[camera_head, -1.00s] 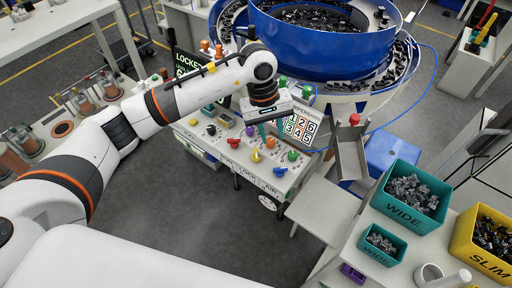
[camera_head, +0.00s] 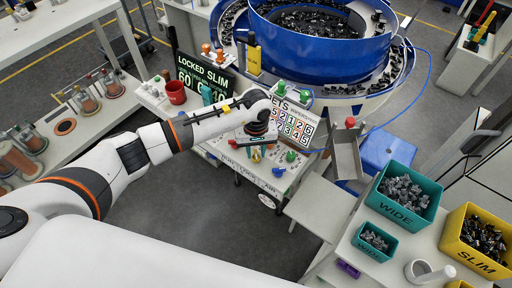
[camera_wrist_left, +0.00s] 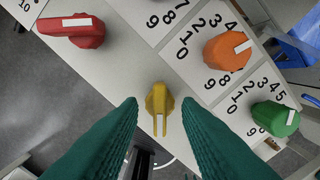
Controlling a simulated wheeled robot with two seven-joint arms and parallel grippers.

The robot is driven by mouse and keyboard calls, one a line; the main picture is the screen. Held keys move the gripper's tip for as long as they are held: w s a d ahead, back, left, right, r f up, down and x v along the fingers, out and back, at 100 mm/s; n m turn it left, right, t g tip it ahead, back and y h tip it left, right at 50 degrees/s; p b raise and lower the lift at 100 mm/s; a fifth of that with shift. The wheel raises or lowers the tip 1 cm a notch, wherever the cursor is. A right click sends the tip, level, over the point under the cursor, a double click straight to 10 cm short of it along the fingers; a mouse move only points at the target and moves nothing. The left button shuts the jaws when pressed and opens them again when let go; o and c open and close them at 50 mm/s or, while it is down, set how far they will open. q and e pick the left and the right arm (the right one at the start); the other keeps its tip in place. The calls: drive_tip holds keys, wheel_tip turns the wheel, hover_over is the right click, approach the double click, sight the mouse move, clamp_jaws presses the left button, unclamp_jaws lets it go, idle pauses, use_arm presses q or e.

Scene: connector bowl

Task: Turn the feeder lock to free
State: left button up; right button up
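The feeder lock knob is a yellow lever knob (camera_wrist_left: 159,102) on the pale control panel (camera_wrist_left: 120,62). In the head view my left gripper (camera_head: 257,148) is over the panel and mostly covers the knob. A display (camera_head: 202,72) behind the arm reads "LOCKED SLIM". My right gripper is not in view.
A red knob (camera_wrist_left: 72,30) is left of the yellow one; orange (camera_wrist_left: 228,51) and green (camera_wrist_left: 275,118) dials are to the right. The blue bowl feeder (camera_head: 320,45) stands behind. Teal bins (camera_head: 404,195) and a yellow bin (camera_head: 478,240) stand at the right.

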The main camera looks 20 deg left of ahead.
use_arm(q)
drive_tip(key=shift+f, duration=0.15)
clamp_jaws()
